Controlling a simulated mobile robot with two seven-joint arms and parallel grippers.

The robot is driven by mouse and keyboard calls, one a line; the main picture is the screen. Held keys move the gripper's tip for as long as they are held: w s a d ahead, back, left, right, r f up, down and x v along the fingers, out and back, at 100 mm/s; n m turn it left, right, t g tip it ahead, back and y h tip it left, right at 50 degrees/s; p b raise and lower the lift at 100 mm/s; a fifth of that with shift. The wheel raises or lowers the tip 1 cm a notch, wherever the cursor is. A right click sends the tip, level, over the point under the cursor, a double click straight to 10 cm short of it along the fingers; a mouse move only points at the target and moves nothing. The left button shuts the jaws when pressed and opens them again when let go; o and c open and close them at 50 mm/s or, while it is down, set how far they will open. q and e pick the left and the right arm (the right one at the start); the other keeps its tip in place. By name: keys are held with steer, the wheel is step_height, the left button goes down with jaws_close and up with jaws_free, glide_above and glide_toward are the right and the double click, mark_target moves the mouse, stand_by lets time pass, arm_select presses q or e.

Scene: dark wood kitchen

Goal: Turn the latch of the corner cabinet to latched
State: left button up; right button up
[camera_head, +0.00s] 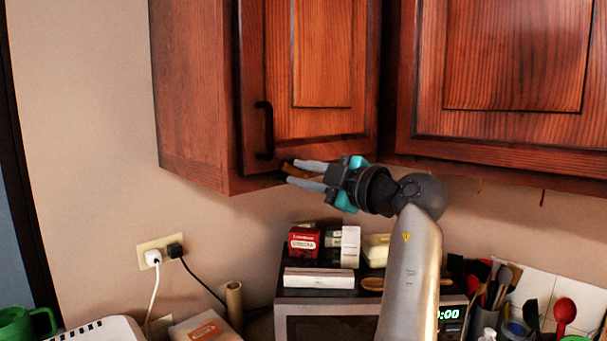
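The corner cabinet (201,85) hangs on the wall at the upper left, its door (277,70) looking shut, with a black vertical handle (267,131). A small brown latch (287,168) sits at the door's lower edge, below and right of the handle.
A second wall cabinet (515,55) is close on the right. Below my gripper, a microwave (283,303) carries a red box (304,241) and other small packages. Utensils in holders stand at the lower right. The wall left of the cabinet is bare above an outlet (159,251).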

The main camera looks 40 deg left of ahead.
arm_select(q)
jaws_close()
steer(key=shift+m, duration=0.3)
steer(key=shift+w+r+m+b, duration=0.2)
steer(key=shift+m+b, duration=0.2)
steer(key=shift+m, duration=0.4)
steer(key=shift+w+d+r+m, duration=0.15)
steer(key=shift+w+m, duration=0.15)
steer(key=shift+m, duration=1.25)
steer(key=shift+w+a+r+m, duration=0.15)
steer(key=shift+w+m, duration=0.2)
steer(key=shift+m, duration=1.25)
steer(key=shift+w+d+r+m, duration=0.15)
steer(key=shift+w+m, duration=0.15)
steer(key=shift+m, duration=1.25)
